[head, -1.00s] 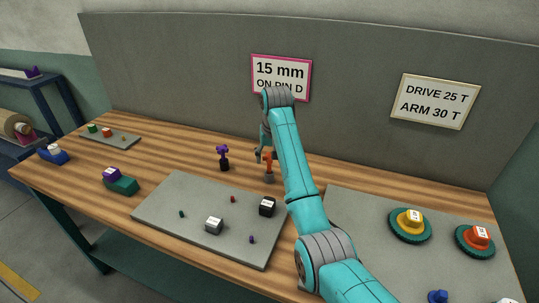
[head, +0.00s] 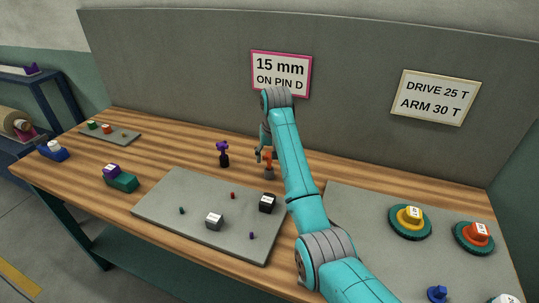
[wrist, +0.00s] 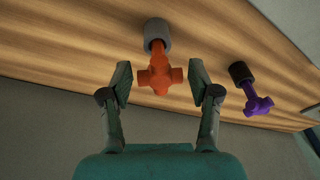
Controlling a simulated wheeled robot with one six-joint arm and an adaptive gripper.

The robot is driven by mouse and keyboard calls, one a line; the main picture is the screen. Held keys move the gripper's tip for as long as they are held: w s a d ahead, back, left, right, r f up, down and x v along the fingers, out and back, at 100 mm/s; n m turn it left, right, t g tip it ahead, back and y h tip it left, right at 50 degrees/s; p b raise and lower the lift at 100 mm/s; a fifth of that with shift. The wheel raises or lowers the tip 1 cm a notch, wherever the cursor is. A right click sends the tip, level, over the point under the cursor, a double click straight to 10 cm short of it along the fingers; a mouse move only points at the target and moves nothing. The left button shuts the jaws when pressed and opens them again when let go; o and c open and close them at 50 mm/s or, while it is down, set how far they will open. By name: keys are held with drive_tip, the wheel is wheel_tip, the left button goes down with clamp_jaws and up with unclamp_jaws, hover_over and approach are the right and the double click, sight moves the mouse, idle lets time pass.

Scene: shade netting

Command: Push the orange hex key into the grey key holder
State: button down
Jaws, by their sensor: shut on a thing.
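The orange hex key (wrist: 159,73) has a cross-shaped head. Its shaft runs into the mouth of the grey key holder (wrist: 157,33); how deep it sits I cannot tell. My gripper (wrist: 160,80) has one finger on each side of the orange head and is shut on it. In the head view the orange hex key (head: 268,157) stands above the grey key holder (head: 269,173), partly covered by my gripper (head: 262,154) and beside my arm.
A purple key (head: 222,147) stands in a dark holder (head: 224,161) left of the orange one; it also shows in the wrist view (wrist: 256,103). A grey mat (head: 180,220) with small blocks and pegs lies in front. The grey panel (head: 190,70) rises behind.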

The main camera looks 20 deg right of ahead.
drive_tip(key=shift+c, duration=0.9)
unclamp_jaws()
